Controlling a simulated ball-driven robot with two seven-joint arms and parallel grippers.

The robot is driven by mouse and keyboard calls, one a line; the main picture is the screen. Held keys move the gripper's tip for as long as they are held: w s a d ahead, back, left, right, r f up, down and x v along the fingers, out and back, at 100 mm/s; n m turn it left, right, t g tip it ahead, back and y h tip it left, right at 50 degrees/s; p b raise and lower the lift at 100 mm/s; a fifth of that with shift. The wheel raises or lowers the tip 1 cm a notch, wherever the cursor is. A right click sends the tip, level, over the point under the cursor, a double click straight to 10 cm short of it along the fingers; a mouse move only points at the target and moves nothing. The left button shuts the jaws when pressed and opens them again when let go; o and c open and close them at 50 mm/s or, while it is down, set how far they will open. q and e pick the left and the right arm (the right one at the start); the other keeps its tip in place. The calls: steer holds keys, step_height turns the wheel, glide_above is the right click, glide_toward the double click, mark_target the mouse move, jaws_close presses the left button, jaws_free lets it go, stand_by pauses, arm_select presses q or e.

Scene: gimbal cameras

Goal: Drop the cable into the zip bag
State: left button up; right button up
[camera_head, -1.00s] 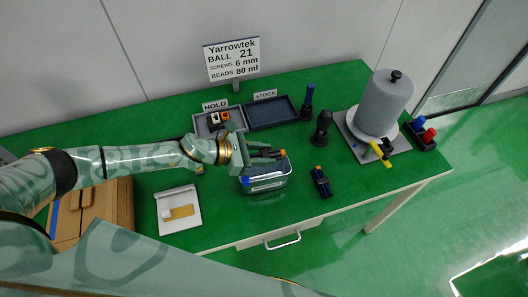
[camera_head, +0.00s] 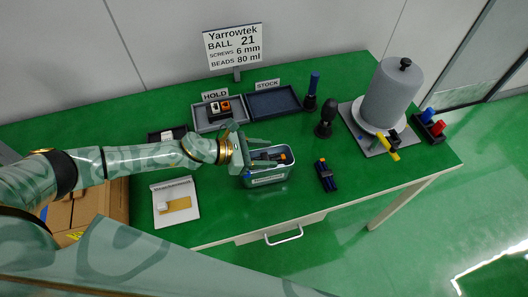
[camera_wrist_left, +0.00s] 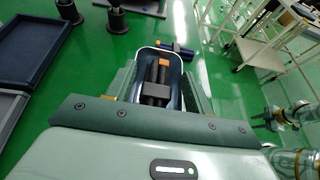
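I cannot make out a cable or a zip bag for certain. A grey-rimmed bin (camera_head: 268,181) stands on the green table, and a black item with an orange end (camera_head: 268,157) shows at its opening. In the left wrist view the same black item (camera_wrist_left: 157,88) lies over the bin (camera_wrist_left: 143,54). My left gripper (camera_head: 252,155) is at the bin's left side. In the wrist view its fingers (camera_wrist_left: 160,88) are wide apart on either side of the black item, with gaps between.
A white board with a tan patch (camera_head: 177,203) lies left of the bin. Behind are the HOLD tray (camera_head: 205,125) and dark STOCK tray (camera_head: 272,104). A dark blue item (camera_head: 325,175) lies right of the bin. A grey cylinder (camera_head: 390,97) stands at the right. Cardboard box (camera_head: 85,212) at left.

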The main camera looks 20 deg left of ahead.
arm_select(q)
steer(key=shift+o, duration=0.3)
steer(key=shift+s+a, duration=0.1)
steer(key=shift+a, duration=0.05)
steer(key=b+v, duration=0.1)
steer(key=v, duration=1.5)
